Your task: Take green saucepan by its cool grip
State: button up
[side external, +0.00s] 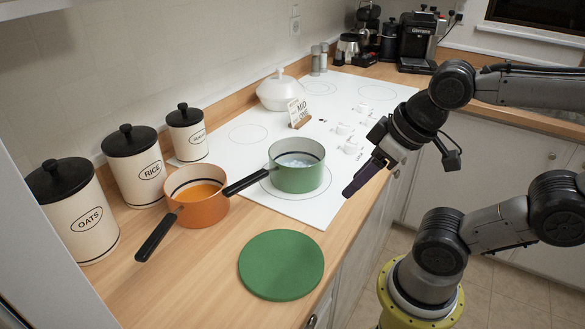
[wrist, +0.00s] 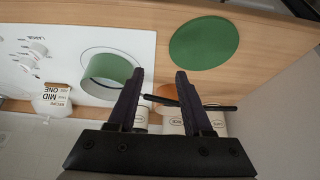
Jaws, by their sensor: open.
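The green saucepan (side external: 297,178) stands upright on the white hob, with pale contents. Its black handle (side external: 246,183) points left, towards the orange saucepan (side external: 203,211), and its end is close to that pan's rim. My gripper (side external: 347,194) is open and empty, to the right of the green saucepan, apart from it and above the counter's front edge. In the wrist view the green saucepan (wrist: 112,72) lies left of my open fingers (wrist: 157,74). A dark handle shows behind the fingers there; I cannot tell fully which pan each part belongs to.
The orange saucepan's black handle (side external: 155,237) points to the front left. A flat green round mat (side external: 281,265) lies on the wooden counter in front. Lidded canisters (side external: 133,165) line the wall. A white lidded pot (side external: 283,92) and a small sign (side external: 299,113) stand behind.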

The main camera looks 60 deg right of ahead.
jog(key=shift+o, duration=0.9)
